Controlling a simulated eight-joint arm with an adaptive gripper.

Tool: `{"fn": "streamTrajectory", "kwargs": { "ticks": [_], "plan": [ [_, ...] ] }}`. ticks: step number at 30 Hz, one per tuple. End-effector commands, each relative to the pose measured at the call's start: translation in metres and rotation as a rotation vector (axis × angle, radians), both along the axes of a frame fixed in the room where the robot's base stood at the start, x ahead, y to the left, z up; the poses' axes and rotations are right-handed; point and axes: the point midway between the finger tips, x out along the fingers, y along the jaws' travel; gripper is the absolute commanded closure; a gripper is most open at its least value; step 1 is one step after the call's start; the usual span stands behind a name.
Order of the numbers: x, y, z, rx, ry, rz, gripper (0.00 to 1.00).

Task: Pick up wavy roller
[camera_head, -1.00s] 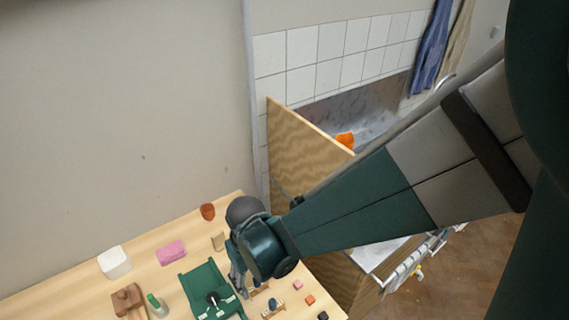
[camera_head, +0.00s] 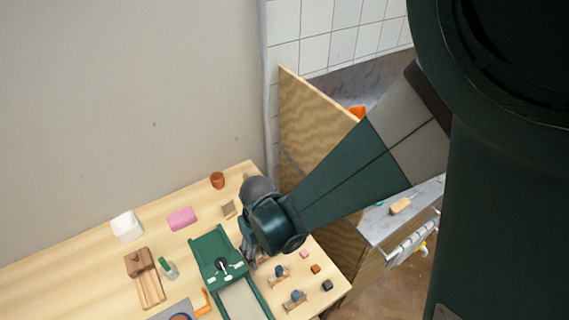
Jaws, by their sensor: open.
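Small rollers on wooden stands sit on the light wood table, right of a green slab roller. One roller (camera_head: 279,274) has a blue part and lies just right of my gripper. Another similar roller (camera_head: 295,299) is nearer the front edge. A third wooden piece shows partly beside my fingers, mostly hidden by them. The rollers are too small to tell which one is wavy. My gripper (camera_head: 248,262) points down between the slab roller and the small rollers, open, with nothing visible in it. Its fingertips are partly hidden by my wrist.
The green slab roller (camera_head: 208,246) stands close left of my gripper. Small coloured cubes (camera_head: 316,268) lie at right. A pink block (camera_head: 182,218), white container (camera_head: 127,226), terracotta cup (camera_head: 217,180) and wooden tool (camera_head: 145,278) stand farther left. A plywood panel (camera_head: 315,130) rises behind the table.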

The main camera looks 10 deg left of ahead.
Motion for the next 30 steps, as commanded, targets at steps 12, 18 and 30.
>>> {"fn": "streamTrajectory", "kwargs": {
  "ticks": [12, 18, 30],
  "plan": [
    [-0.0003, -0.0001, -0.01, 0.0, 0.0, 0.0, 0.49],
    [-0.0003, -0.0001, -0.01, 0.0, 0.0, 0.0, 0.49],
    [-0.0003, -0.0001, -0.0099, 0.0, 0.0, 0.0, 0.7]
  ]
}}
